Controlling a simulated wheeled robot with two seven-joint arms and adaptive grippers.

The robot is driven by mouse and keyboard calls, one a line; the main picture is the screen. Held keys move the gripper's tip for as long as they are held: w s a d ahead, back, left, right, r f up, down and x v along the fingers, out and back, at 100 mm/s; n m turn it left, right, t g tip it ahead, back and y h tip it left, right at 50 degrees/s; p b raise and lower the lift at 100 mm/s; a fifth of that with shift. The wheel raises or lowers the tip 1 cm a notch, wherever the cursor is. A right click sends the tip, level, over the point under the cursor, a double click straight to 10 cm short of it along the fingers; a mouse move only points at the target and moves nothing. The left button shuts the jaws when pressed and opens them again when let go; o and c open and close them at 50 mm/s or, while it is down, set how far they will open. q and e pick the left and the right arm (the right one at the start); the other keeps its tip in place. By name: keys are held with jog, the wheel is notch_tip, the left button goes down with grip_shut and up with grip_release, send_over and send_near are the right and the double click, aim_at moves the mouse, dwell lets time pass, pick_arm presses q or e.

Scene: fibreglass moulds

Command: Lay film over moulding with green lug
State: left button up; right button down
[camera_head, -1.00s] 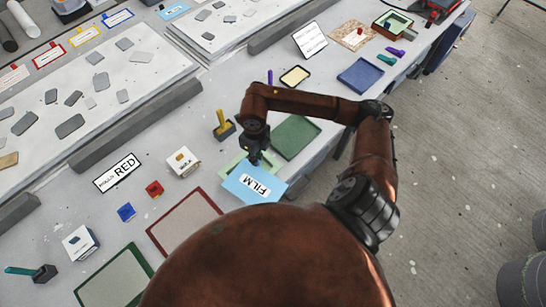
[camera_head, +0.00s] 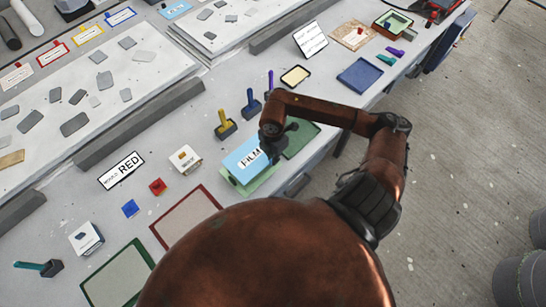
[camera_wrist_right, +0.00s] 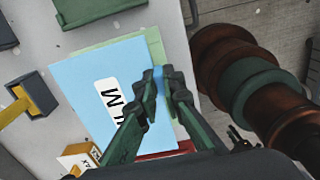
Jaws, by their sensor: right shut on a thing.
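A blue sheet labelled FILM (camera_head: 238,154) is in my right gripper (camera_head: 271,153). In the right wrist view, the fingers (camera_wrist_right: 165,97) are closed on the edge of the film (camera_wrist_right: 85,75), which spreads out to the left. The film is over part of a light green sheet (camera_head: 252,184); the green shows along the film's front side in the head view and beyond its far edge in the wrist view. I cannot tell whether they touch. I cannot pick out a moulding with a green lug. My left gripper is not in view.
A dark green tray (camera_head: 300,139) lies just right of the film. Yellow-handled (camera_head: 224,124) and blue-handled (camera_head: 251,104) tools stand behind. A red-framed panel (camera_head: 158,238) lies in front, a RED sign (camera_head: 122,170) to the left. A blue tray (camera_head: 360,75) is farther back.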

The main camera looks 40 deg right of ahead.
jog(key=shift+d, duration=0.1)
jog(key=shift+f+b, duration=2.65)
jog(key=shift+f, duration=1.15)
jog(key=c, duration=2)
grip_release()
jog(key=shift+r, duration=0.2)
notch_tip(320, 180, up, 12)
jog(key=shift+f, duration=0.15)
